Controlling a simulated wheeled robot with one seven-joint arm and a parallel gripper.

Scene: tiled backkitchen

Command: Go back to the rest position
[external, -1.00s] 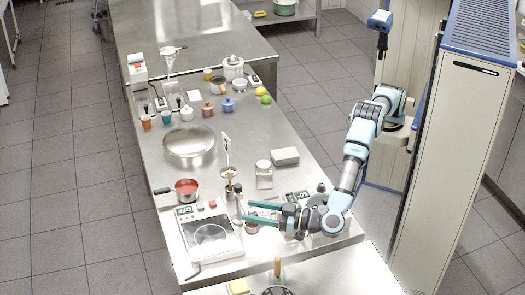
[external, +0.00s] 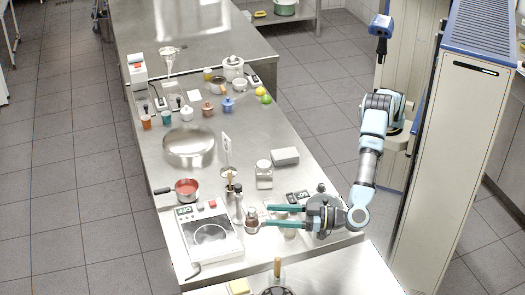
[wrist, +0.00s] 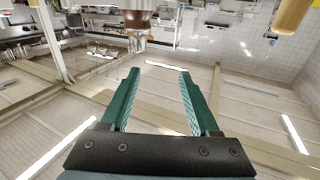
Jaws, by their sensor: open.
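My gripper (external: 265,216) is open, its two green fingers pointing left above the front part of the steel worktop (external: 205,107). Nothing shows between the fingers in the wrist view (wrist: 159,72). A small brown jar (external: 252,222) stands just beyond the lower fingertip; I cannot tell whether they touch. My arm reaches down from the column at the right, over the worktop's right edge.
A silver hotplate (external: 211,236) and a red-filled saucepan (external: 186,188) are left of the gripper. A pepper mill (external: 239,207) stands close to the jar. A glass jar (external: 264,175) and grey box (external: 285,156) stand behind.

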